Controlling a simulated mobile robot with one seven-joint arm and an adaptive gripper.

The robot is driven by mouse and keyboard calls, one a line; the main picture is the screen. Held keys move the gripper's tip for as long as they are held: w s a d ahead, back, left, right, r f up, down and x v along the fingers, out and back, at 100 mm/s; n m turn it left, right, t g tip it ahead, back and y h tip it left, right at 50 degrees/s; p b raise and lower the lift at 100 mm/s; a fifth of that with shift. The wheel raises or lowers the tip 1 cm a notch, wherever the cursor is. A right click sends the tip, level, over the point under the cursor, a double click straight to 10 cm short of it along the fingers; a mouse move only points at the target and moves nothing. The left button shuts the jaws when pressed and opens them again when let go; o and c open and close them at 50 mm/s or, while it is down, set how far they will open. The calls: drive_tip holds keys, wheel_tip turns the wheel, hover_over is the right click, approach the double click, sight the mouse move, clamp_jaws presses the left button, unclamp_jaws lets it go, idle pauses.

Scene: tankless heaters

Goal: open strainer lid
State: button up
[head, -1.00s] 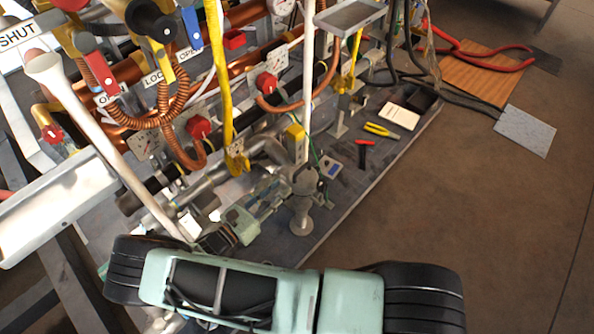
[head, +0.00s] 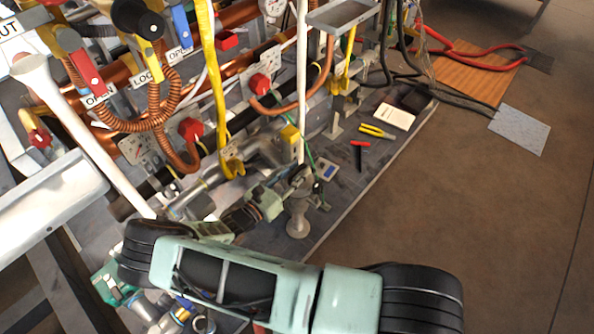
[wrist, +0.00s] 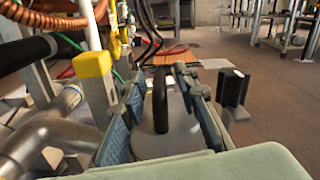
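The strainer (head: 298,216) is a grey metal body standing on the bench's grey board, below my gripper in the head view. In the wrist view a round grey top (wrist: 180,125), which looks like its lid, lies between my fingers with an upright black handle (wrist: 160,100) on it. My gripper (wrist: 162,112) is open, with one blue-padded finger on each side of the handle. The handle appears apart from both pads. My gripper also shows in the head view (head: 292,180), partly merging with the strainer top, so contact there cannot be told.
A yellow-capped post (wrist: 95,75) stands close left of my gripper. Pipes and valves (head: 180,110) crowd the left. Yellow pliers (head: 376,132), a red-handled tool (head: 360,150) and a small blue-screened meter (head: 326,170) lie on the board (head: 350,190). Open floor is at right.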

clamp_jaws()
drive_tip(key=shift+a+r, duration=0.1)
idle(0.3)
drive_tip(key=n, duration=0.1)
drive_tip(key=w+a+r+n, duration=0.1)
drive_tip(key=shift+w+n, duration=0.1)
drive_tip(key=shift+n, duration=0.3)
drive_tip(key=n, duration=0.1)
drive_tip(key=w+a+n+b, duration=0.1)
drive_tip(key=shift+w+a+r+n, duration=0.2)
drive_tip(key=shift+a+r+n, duration=0.05)
drive_tip(key=shift+r+n, duration=0.05)
drive_tip(key=shift+w+a+f+n+b, duration=0.1)
drive_tip(key=shift+w+a+n+b, duration=0.5)
drive_tip(key=shift+n, duration=0.8)
drive_tip(key=shift+w+a+r+n+b, duration=0.1)
drive_tip(key=shift+w+a+n+b, duration=0.5)
drive_tip(key=shift+n, duration=0.8)
drive_tip(key=shift+w+a+f+n+b, duration=0.1)
drive_tip(key=shift+w+a+n+b, duration=0.5)
drive_tip(key=shift+n, duration=0.8)
drive_tip(key=shift+a, duration=0.1)
